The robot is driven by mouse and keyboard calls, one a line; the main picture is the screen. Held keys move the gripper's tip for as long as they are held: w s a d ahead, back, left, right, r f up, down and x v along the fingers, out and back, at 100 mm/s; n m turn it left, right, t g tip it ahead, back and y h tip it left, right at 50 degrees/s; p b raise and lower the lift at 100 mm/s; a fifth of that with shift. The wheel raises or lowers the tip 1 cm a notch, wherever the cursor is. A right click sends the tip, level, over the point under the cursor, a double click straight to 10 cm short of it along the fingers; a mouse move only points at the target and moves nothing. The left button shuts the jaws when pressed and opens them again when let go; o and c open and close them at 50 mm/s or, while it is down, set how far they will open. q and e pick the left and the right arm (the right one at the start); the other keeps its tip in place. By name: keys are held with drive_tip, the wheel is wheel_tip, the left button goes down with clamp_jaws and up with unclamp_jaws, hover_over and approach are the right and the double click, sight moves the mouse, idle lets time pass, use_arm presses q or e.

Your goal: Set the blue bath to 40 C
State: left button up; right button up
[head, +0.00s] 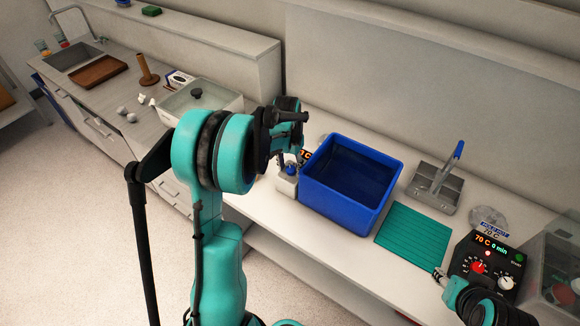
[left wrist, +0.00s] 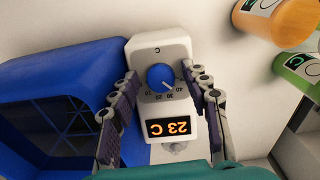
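The blue bath (head: 318,187) is an open blue tub on the white bench; its wall (left wrist: 60,75) fills the left of the left wrist view. A white control unit (head: 286,184) stands at its left side. In the left wrist view the unit (left wrist: 143,46) has a blue knob (left wrist: 160,77) with a printed scale up to 40, and an orange display (left wrist: 173,127) reading 23 C, upside down. The knob's white mark points lower right. My left gripper (left wrist: 164,80) is open, its fingers either side of the knob, apart from it. My right gripper (head: 439,274) shows small; its opening is unclear.
Right of the bath are a teal mat (head: 412,236), a grey metal carrier (head: 437,188) and a black heater panel (head: 482,262) reading 70 C, 0 min. Orange (left wrist: 275,22) and green (left wrist: 298,72) containers lie at upper right in the left wrist view.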

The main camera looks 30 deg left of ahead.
sight(289, 171)
use_arm(q)
wheel_tip(289, 171, up, 12)
drive_tip(key=shift+s, duration=0.25)
idle(0.5)
drive_tip(key=shift+a, duration=0.1)
drive_tip(key=s+d+f+t+b, duration=0.3)
drive_tip(key=s+d+f+b, duration=0.2)
drive_tip(key=s+d, duration=0.2)
drive_tip(key=s+d+f+t+b, duration=0.3)
drive_tip(key=s+d+f+b, duration=0.2)
drive_tip(key=s+d, duration=0.3)
drive_tip(key=s, duration=0.3)
drive_tip(key=shift+s+d+f+t, duration=0.15)
drive_tip(key=shift+s+d+t, duration=0.05)
drive_tip(key=shift+s+t, duration=0.15)
